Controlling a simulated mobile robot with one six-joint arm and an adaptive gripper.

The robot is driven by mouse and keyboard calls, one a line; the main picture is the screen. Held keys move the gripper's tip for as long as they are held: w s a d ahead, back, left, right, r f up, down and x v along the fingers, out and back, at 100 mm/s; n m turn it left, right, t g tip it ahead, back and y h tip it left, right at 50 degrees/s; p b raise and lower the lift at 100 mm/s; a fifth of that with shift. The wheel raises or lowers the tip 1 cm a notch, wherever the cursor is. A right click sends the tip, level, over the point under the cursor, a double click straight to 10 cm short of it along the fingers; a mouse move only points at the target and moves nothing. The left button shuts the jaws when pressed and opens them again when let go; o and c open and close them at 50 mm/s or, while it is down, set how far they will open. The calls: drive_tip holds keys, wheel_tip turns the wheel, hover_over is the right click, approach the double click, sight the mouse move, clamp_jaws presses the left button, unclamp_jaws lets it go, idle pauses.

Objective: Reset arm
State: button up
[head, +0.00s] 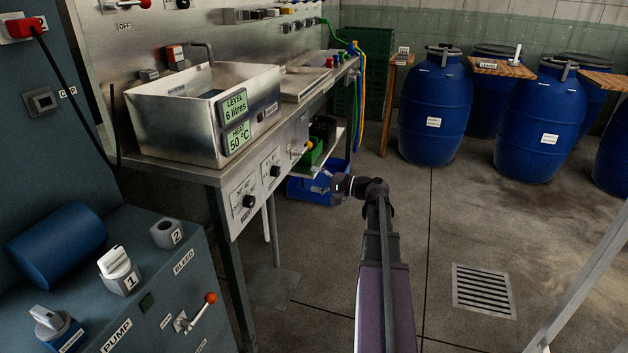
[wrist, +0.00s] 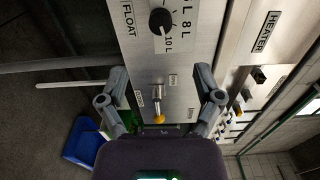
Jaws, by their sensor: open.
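My arm reaches forward in the head view, and my gripper (head: 318,181) is at its far end, in front of the blue crate below the steel bench. In the wrist view my gripper (wrist: 161,76) is open, with its two grey fingers spread wide and nothing between their tips. Beyond them is the bench's front panel, with a small metal fitting with a yellow tip (wrist: 158,107) showing between the fingers. The gap between the fingers and the panel is hard to judge.
The steel bench (head: 188,174) carries a sink labelled 6 litres and 50 °C. A blue crate (head: 306,192) sits beneath it. Blue drums (head: 435,110) stand at the back right. A grey-blue machine cabinet (head: 180,270) is front left. Open floor with a drain grate (head: 483,289) lies right.

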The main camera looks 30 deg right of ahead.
idle(0.3)
drive_tip(key=s+a+f+n+g+h, duration=0.15)
drive_tip(key=a+f+n+g, duration=0.35)
drive_tip(key=a, duration=0.6)
drive_tip(key=s+a+f+g+h, duration=0.15)
drive_tip(key=a+f+g, duration=0.35)
drive_tip(key=a, duration=0.5)
drive_tip(key=s+a+f+n+g+h, duration=0.2)
drive_tip(key=s+a+f+n+h, duration=0.15)
drive_tip(key=s+a, duration=0.2)
drive_tip(key=s+a+f+n+g+h, duration=0.2)
drive_tip(key=s+a+f+h, duration=0.3)
drive_tip(key=s, duration=0.2)
wheel_tip(320, 180, up, 33)
drive_tip(key=p, duration=3.3)
drive_tip(key=shift+r+p, duration=0.2)
drive_tip(key=shift+p, duration=0.1)
drive_tip(key=shift+y, duration=0.25)
